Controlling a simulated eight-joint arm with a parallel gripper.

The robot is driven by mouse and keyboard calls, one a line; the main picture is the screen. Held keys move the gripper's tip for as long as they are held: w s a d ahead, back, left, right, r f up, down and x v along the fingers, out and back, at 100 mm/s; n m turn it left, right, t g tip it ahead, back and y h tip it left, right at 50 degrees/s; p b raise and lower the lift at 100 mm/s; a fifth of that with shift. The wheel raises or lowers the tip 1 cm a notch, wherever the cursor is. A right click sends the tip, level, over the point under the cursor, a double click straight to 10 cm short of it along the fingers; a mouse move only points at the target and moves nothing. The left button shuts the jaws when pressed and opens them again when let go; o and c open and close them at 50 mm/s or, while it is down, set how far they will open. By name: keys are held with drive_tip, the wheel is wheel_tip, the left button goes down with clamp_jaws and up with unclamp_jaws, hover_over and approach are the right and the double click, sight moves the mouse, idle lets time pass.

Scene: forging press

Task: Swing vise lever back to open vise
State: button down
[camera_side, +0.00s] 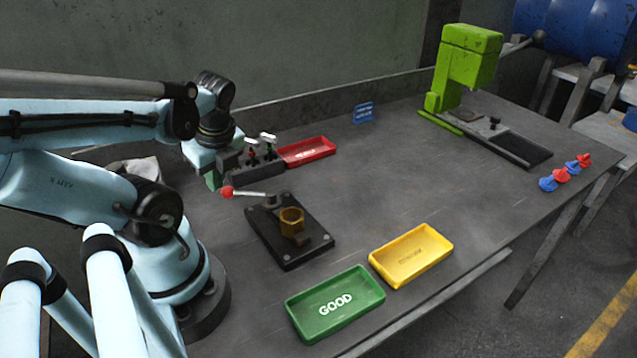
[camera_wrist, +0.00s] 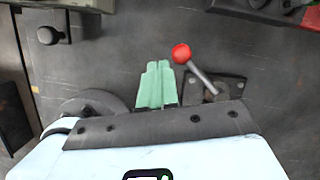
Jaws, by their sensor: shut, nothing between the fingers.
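The vise (camera_side: 290,245) is a black plate on the bench with a bronze-coloured ring-shaped part (camera_side: 291,220) on it. Its lever (camera_side: 250,194) is a grey rod pointing left, ending in a red ball (camera_side: 227,191). In the wrist view the red ball (camera_wrist: 181,53) and rod (camera_wrist: 203,79) show just right of my fingers. My gripper (camera_wrist: 158,66) has pale green fingers, shut and empty, with a small gap to the ball in the picture. In the side view my gripper (camera_side: 213,181) is partly hidden behind the ball's left side. Most of the vise is hidden in the wrist view.
A dark block with small levers (camera_side: 255,168) and a red tray (camera_side: 306,151) stand behind the vise. Green (camera_side: 335,303) and yellow (camera_side: 411,254) trays lie in front. A green press (camera_side: 465,65) stands at the far right. The bench middle is clear.

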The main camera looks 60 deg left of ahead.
drive_tip(key=v, duration=0.9)
idle(0.3)
drive_tip(key=w+d+f+n+t+h, duration=0.3)
drive_tip(key=w+d+n+t, duration=0.5)
drive_tip(key=w+d+n, duration=0.5)
drive_tip(key=w+n, duration=0.1)
drive_tip(key=w, duration=0.1)
drive_tip(key=shift+w, duration=0.4)
